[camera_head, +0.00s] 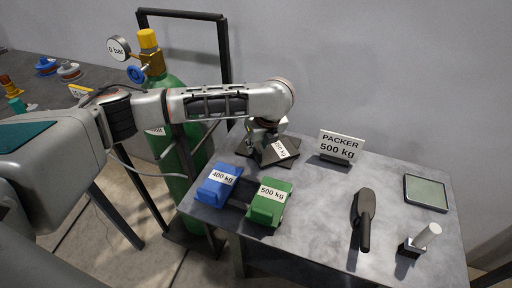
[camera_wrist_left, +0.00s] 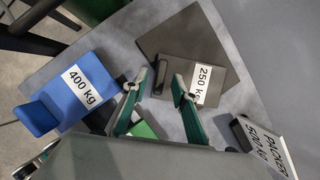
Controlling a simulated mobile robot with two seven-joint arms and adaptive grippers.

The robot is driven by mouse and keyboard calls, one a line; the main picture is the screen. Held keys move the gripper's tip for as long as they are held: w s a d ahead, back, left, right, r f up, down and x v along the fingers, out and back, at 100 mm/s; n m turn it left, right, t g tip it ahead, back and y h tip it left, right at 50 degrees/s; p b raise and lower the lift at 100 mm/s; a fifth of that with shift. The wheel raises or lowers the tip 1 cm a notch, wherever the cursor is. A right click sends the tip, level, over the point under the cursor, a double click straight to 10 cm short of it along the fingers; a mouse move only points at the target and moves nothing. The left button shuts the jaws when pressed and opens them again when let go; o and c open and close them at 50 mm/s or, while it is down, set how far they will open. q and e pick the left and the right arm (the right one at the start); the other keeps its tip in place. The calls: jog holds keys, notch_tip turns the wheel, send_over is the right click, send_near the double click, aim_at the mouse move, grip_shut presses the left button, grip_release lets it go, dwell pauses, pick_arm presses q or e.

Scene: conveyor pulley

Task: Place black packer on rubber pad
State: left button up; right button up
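The black packer (camera_head: 283,152) with a 250 kg label lies at the back left of the table. It also shows in the left wrist view (camera_wrist_left: 208,45), where a small dark raised part stands at its near left edge. My left gripper (camera_head: 262,138) is low over the packer's left side, partly hiding it. In the left wrist view its two fingers (camera_wrist_left: 160,86) are apart, with nothing held. The raised part lies just beyond and between the fingertips; contact cannot be told. My right gripper is not in view.
A blue 400 kg packer (camera_head: 217,186) and a green 500 kg packer (camera_head: 268,204) lie at the front left. A "PACKER 500 kg" sign (camera_head: 341,147) stands at the back. A dark paddle-shaped tool (camera_head: 364,214) and a light cylinder (camera_head: 427,235) are at the right.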

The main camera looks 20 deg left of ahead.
pick_arm(q)
jog(key=p+v, duration=0.3)
jog(key=v, duration=0.6)
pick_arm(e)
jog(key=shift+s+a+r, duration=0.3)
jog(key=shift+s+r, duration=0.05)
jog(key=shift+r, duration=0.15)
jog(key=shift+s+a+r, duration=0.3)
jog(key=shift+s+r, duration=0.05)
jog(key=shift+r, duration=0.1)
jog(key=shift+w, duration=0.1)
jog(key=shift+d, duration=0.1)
